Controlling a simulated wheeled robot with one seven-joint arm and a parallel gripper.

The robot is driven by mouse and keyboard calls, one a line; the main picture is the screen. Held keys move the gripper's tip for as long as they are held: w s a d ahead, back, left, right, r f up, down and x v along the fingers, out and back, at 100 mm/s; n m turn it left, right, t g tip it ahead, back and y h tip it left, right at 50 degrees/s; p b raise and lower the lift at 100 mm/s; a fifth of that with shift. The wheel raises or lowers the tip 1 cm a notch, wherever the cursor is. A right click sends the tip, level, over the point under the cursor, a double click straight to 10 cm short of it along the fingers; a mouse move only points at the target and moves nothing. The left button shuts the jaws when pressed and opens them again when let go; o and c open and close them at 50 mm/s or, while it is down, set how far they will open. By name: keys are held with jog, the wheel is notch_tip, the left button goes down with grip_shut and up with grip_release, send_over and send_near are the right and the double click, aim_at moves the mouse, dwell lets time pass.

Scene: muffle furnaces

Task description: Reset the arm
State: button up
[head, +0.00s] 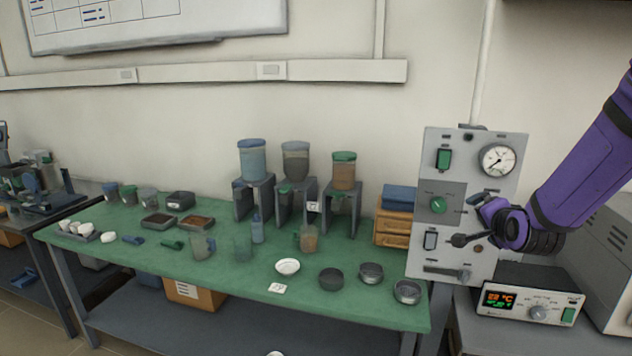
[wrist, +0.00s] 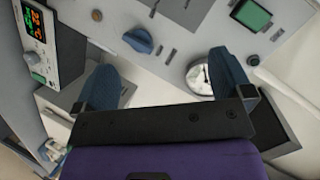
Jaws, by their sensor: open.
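My purple arm enters from the right in the head view. My gripper (head: 478,222) is in front of the grey control panel (head: 450,150). In the wrist view my gripper (wrist: 165,80) shows two blue fingers spread wide apart with nothing between them. Beyond the fingers are the panel's face, a blue knob (wrist: 139,41), a round gauge (wrist: 199,76) and a green switch (wrist: 251,14).
A controller box with a lit display (head: 528,299) stands below my arm, with a grey furnace body (head: 600,240) behind it. The green table (head: 330,310) to the left holds dispensers (head: 295,160), dishes and cups. Open air lies above the table's front part.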

jog(key=s+a+r+n+g, duration=0.25)
jog(key=s+r+n, duration=0.2)
jog(key=s, duration=0.25)
jog(key=s+a+r+n+g, duration=0.2)
jog(key=s+a+r+n, duration=0.15)
jog(key=s+r, duration=0.2)
jog(key=s+a+r+n+g+y, duration=0.1)
jog(key=s+n+g, duration=0.1)
jog(key=s, duration=0.8)
jog(key=s+a+r+n+g, duration=0.1)
jog(key=s+r+n+g, duration=0.1)
jog(key=s, duration=0.8)
jog(key=shift+s+a+n+y, duration=0.15)
jog(key=shift+a+n+y, duration=0.2)
jog(key=shift+n+y, duration=0.05)
